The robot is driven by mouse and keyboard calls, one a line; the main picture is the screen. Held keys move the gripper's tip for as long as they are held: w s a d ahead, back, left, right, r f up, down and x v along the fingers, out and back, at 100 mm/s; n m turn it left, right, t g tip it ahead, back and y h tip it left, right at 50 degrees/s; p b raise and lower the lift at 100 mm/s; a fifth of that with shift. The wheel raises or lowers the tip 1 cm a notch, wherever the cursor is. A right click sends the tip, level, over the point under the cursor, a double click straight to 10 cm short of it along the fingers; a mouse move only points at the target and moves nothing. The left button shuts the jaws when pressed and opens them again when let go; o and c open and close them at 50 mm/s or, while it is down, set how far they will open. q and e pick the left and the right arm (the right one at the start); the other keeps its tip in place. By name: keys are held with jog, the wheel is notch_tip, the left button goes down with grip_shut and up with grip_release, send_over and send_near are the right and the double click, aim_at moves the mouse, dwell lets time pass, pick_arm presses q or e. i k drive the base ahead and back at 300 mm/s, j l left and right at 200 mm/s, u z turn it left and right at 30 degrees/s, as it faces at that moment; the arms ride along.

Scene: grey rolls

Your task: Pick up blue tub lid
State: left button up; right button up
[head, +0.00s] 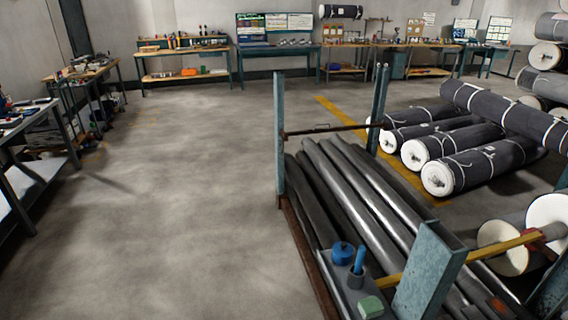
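A small round blue tub (343,254), with what looks like a blue lid on top, stands on a narrow grey shelf at the near end of the rack. At this size I cannot tell the lid apart from the tub body. A dark cup (356,280) holding an upright blue object (359,259) stands close to its right. A green block (370,307) lies nearer to me on the same shelf. Neither of my grippers is in view.
The rack holds long dark grey rolls (350,190) between blue-grey posts (280,135). A thick post (430,270) and a yellow bar (460,258) stand right of the tub. Wrapped rolls (465,170) lie behind. Open concrete floor (190,190) spreads left, with workbenches beyond.

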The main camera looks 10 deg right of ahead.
aim_at(343, 250)
jog(key=z, duration=0.9)
jog(key=i+j+z, duration=0.15)
jog(key=z, duration=0.3)
jog(key=i+j+z, duration=0.1)
jog(key=j+z, duration=0.15)
jog(key=z, duration=0.15)
jog(key=i+j+z, duration=0.1)
jog(key=j+z, duration=0.15)
jog(key=z, duration=0.2)
jog(key=j+z, duration=0.25)
jog(key=z, duration=0.15)
jog(key=j+z, duration=0.3)
jog(key=z, duration=0.15)
